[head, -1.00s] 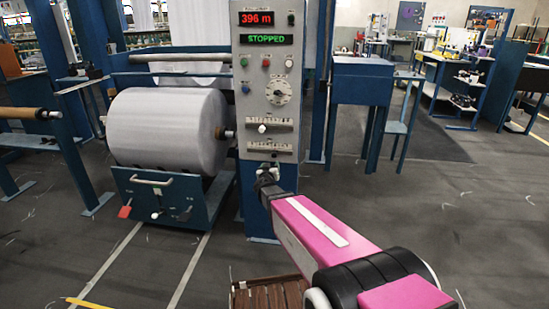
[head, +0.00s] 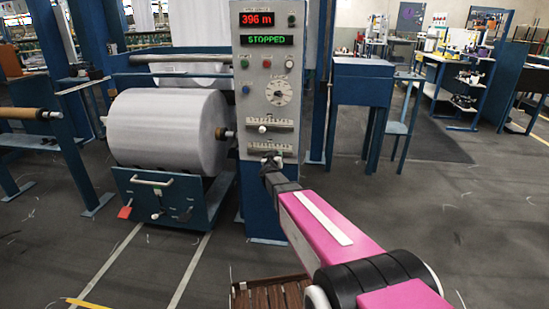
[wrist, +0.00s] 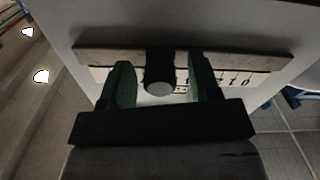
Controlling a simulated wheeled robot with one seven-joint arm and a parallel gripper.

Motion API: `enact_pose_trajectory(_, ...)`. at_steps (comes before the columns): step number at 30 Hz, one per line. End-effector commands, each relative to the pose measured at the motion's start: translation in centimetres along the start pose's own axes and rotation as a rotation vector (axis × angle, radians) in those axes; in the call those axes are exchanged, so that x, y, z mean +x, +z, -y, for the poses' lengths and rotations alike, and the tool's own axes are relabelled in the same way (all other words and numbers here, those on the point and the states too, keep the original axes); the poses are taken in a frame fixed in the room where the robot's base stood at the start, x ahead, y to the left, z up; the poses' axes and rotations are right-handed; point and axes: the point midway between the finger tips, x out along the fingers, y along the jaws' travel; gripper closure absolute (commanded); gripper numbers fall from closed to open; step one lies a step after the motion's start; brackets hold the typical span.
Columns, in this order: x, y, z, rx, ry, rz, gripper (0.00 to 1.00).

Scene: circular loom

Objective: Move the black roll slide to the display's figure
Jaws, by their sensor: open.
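The black roll slide (wrist: 160,67) is a dark block with a round grey front end, sitting on a pale bar over a printed scale. My gripper (wrist: 163,84) is open, with one green-padded finger on each side of the slide and a visible gap to each. In the head view my gripper (head: 270,163) is at the lower scale (head: 267,147) of the grey panel and largely hides the slide there. The red display (head: 257,19) reads 396 m. The scale's figures are too small or partly hidden to read fully.
An upper scale with a white knob (head: 262,128) lies just above. A dial (head: 279,93), buttons and a green STOPPED display (head: 267,39) are higher on the panel. A large white roll (head: 165,130) stands left of it. Open floor lies to the right.

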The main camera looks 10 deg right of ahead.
Motion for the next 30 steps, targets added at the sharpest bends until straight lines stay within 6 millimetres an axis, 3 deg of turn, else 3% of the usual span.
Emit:
enact_pose_trajectory(5,0.0,0.0,0.0,0.0,0.0,0.0,0.43)
enact_pose_trajectory(10,-0.1,0.0,0.0,0.0,0.0,0.0,0.99)
enact_pose_trajectory(17,-0.1,0.1,-0.6,-0.002,0.001,0.0,1.0)
enact_pose_trajectory(24,-0.1,0.9,-4.5,-0.005,0.002,-0.001,1.0)
enact_pose_trajectory(30,-0.1,1.4,-6.3,-0.006,0.002,-0.002,1.0)
